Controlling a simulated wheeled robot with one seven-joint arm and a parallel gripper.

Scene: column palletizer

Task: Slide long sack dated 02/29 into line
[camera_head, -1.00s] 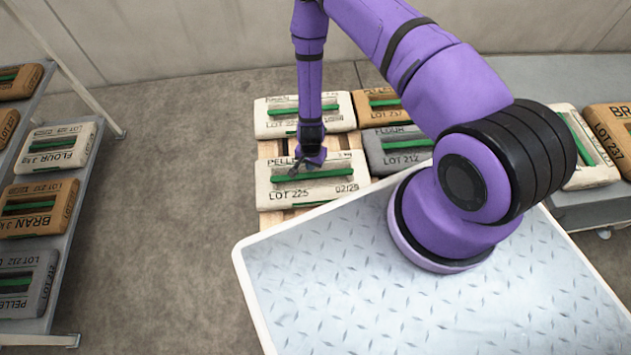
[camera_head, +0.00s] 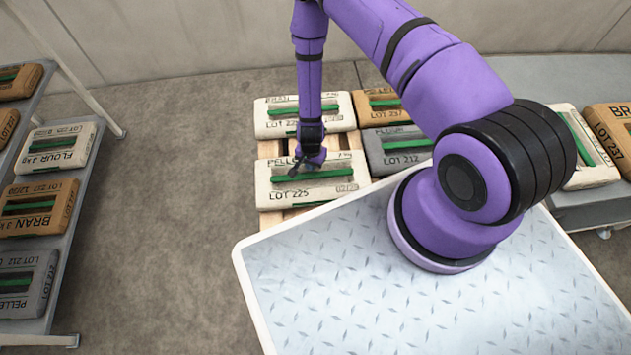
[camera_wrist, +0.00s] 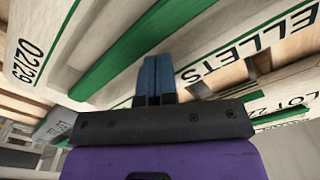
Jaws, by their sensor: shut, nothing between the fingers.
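The long sack dated 02/29 (camera_head: 330,187) is cream with a green stripe and reads PELLETS, LOT 225. It lies flat on the near left of a wooden pallet (camera_head: 297,213). In the wrist view the sack (camera_wrist: 60,45) fills the top, with its date at the left. My gripper (camera_head: 298,168) is over the sack's left part, by its far edge. In the wrist view my gripper's blue fingers (camera_wrist: 155,78) are together with nothing between them, close to the sack's side. Whether they touch it cannot be told.
A cream sack (camera_head: 278,128) lies behind on the pallet, across a slatted gap. A grey sack (camera_head: 400,160) and a brown sack (camera_head: 376,104) lie to the right. A shelf (camera_head: 88,170) with several sacks stands at left. Floor between shelf and pallet is clear.

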